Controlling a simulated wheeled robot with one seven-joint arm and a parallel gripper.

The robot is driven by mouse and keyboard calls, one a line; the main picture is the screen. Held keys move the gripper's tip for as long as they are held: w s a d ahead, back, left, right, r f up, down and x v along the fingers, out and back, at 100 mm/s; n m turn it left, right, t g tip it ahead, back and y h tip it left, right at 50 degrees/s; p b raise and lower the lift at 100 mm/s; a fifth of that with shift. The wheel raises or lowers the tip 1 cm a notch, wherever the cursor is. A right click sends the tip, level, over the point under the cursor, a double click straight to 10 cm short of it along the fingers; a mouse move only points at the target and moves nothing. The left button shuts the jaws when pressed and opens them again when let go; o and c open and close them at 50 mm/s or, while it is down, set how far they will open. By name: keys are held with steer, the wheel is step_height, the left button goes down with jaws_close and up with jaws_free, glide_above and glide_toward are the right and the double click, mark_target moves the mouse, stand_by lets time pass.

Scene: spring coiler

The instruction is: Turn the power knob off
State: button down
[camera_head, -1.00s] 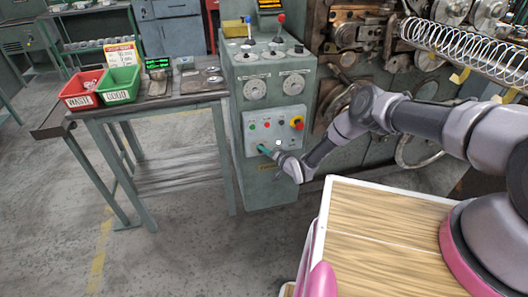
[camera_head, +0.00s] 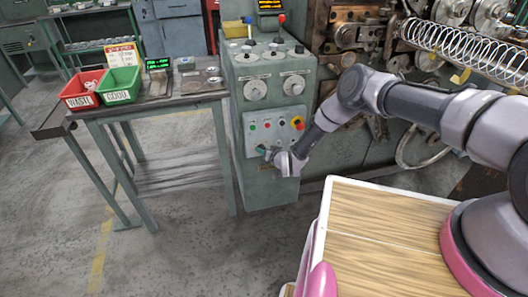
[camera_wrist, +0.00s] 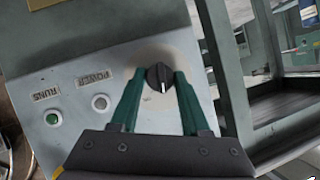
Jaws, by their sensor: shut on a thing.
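The power knob (camera_wrist: 158,78) is a black knob on a pale round plate, on the grey control panel (camera_wrist: 130,65). A white line on it points down in the wrist view. My gripper (camera_wrist: 162,76) has green fingers, one on each side of the knob, and is shut on it. In the head view my gripper (camera_head: 265,151) is at the lower left of the panel (camera_head: 283,124) on the green machine cabinet, and the knob is hidden there. In the wrist view a POWER label (camera_wrist: 95,77) and a pale round button (camera_wrist: 100,102) are left of the knob.
A green button (camera_wrist: 52,118) is farther left on the panel. A yellow-backed emergency stop (camera_head: 297,123) is above right of my gripper. A side table (camera_head: 150,107) with red and green bins stands left. The coiling machine (camera_head: 350,60) is behind my arm.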

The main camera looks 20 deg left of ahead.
steer(key=n+t+h, duration=0.1)
steer(key=n, duration=0.1)
steer(key=n+t+h, duration=0.1)
steer(key=n+h, duration=0.1)
steer(key=n+t+h, duration=0.1)
steer(key=n+h, duration=0.1)
steer(key=shift+s+a+n, duration=0.25)
steer(key=shift+a+n, duration=0.05)
steer(key=shift+a, duration=0.05)
steer(key=shift+h, duration=0.3)
stand_by(0.3)
steer(key=shift+c, duration=1.9)
jaws_free()
steer(key=shift+r, duration=0.1)
steer(key=v, duration=1)
steer(key=shift+s+d, duration=0.15)
steer(key=shift+s, duration=0.25)
